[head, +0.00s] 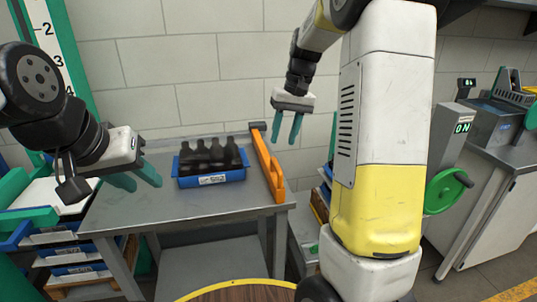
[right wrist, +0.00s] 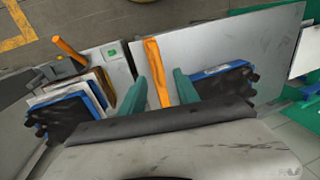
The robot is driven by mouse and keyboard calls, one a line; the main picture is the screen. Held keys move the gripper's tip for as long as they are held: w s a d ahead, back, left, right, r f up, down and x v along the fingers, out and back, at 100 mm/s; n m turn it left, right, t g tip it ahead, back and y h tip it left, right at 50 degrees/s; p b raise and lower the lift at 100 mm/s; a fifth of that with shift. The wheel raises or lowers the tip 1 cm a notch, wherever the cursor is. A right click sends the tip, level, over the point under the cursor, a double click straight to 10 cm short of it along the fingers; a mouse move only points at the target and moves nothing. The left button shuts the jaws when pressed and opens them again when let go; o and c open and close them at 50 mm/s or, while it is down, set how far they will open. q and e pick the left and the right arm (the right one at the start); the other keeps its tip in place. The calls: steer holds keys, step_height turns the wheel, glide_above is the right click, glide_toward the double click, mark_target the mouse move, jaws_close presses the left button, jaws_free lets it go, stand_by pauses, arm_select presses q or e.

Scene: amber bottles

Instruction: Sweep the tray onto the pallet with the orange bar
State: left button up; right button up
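A blue tray (head: 212,179) full of dark bottles (head: 210,153) stands on a grey metal table (head: 150,211). The tray also shows right of the fingers in the right wrist view (right wrist: 225,69). The orange bar (head: 266,162) lies along the table's right side, right of the tray. My right gripper (head: 286,141) is open and empty above the bar's far part; in the right wrist view the bar (right wrist: 157,75) shows between its green fingers, apart from them. My left gripper (head: 140,181) is open and empty, left of the tray.
Stacked trays (head: 321,196) stand low beyond the table's right edge, partly hidden by my right arm. More blue trays (head: 75,256) are stacked at the lower left. A grey machine (head: 490,125) stands at the right. The table's front and left are bare.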

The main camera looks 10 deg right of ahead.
mark_target(277, 163)
steer(key=x, duration=0.5)
steer(key=w+x, duration=0.1)
steer(key=x, duration=0.2)
steer(key=shift+d+f, duration=0.15)
steer(key=shift+f, duration=0.2)
jaws_close()
stand_by(1.1)
